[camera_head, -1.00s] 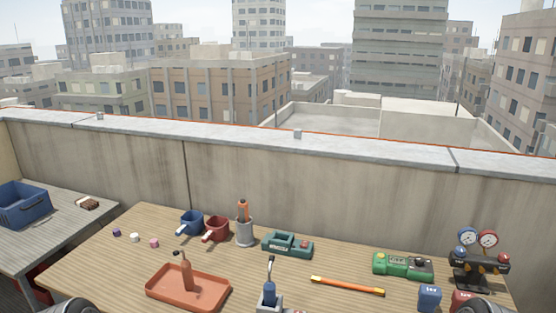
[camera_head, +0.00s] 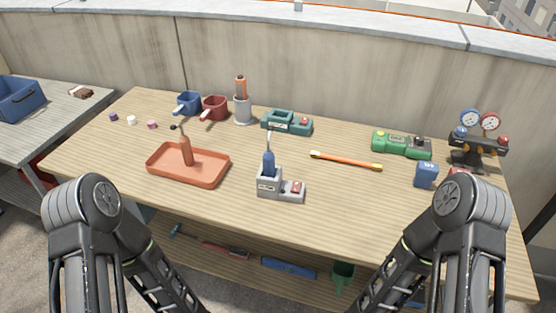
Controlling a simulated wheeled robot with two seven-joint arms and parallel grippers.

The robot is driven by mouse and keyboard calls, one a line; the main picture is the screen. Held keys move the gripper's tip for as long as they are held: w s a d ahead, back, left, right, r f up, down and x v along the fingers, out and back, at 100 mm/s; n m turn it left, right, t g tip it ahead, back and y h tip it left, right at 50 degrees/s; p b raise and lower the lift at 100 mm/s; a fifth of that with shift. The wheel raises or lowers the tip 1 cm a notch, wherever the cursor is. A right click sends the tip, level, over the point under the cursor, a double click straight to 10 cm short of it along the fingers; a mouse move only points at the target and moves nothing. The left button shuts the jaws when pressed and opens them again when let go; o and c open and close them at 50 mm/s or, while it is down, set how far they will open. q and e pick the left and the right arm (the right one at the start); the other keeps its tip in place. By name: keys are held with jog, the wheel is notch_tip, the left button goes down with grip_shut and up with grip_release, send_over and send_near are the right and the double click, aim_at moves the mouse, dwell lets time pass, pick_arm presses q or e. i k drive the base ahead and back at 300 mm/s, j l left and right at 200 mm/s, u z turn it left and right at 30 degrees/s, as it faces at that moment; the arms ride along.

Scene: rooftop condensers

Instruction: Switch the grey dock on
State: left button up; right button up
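The grey dock (camera_head: 268,188) stands near the front middle of the wooden table. A blue-handled tool (camera_head: 268,163) stands upright in its holder. On the dock's right side is a low base with a red switch (camera_head: 292,187); its on or off position is too small to tell. Both my arms show at the lower left and lower right, in front of the table. Neither gripper is in view. Nothing of mine touches the dock.
An orange tray (camera_head: 188,178) with a brown bottle-like tool stands left of the dock. Behind are a teal dock (camera_head: 280,122), a green device (camera_head: 402,144) and a grey cup (camera_head: 243,110). A yellow-ended orange bar (camera_head: 345,160) lies to the right. The table front is clear.

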aim_at(295, 188)
jog(key=k+l+u, duration=0.1)
jog(key=l+u, duration=0.3)
jog(key=k+l+u, duration=0.15)
jog(key=l+u, duration=0.3)
jog(key=k+l+u, duration=0.15)
jog(key=u, duration=0.25)
